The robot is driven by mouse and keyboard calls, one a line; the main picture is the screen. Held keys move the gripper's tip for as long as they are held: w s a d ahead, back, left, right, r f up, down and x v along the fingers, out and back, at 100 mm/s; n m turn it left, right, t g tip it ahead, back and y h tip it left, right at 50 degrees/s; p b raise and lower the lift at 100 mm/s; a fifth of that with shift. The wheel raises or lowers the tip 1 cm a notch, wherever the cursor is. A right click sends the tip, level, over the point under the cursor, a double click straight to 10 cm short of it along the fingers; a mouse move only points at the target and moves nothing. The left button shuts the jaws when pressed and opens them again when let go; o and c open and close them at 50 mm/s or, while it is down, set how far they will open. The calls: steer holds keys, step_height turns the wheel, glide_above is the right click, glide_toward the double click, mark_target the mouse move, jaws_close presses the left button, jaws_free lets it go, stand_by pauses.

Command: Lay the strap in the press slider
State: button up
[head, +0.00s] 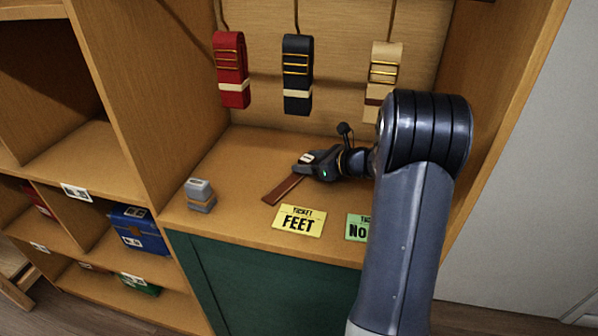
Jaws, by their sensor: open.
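A flat brown strip (281,190), possibly the strap, lies on the wooden shelf top, its far end close to or under my gripper. My gripper (306,166) is open, low over the shelf, and points left. From this view I cannot tell whether the strip's end is between the fingers or only below them.
Red (231,72), navy (297,75) and beige (384,72) buckled straps hang at the back. A yellow FEET ticket (299,221) and a partly hidden green ticket (357,227) lie at the front edge. Cubbies with boxes (139,230) stand left. The shelf's back left is clear.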

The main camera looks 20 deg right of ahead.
steer(key=c, duration=1.2)
steer(key=shift+o, duration=0.2)
steer(key=shift+r, duration=0.15)
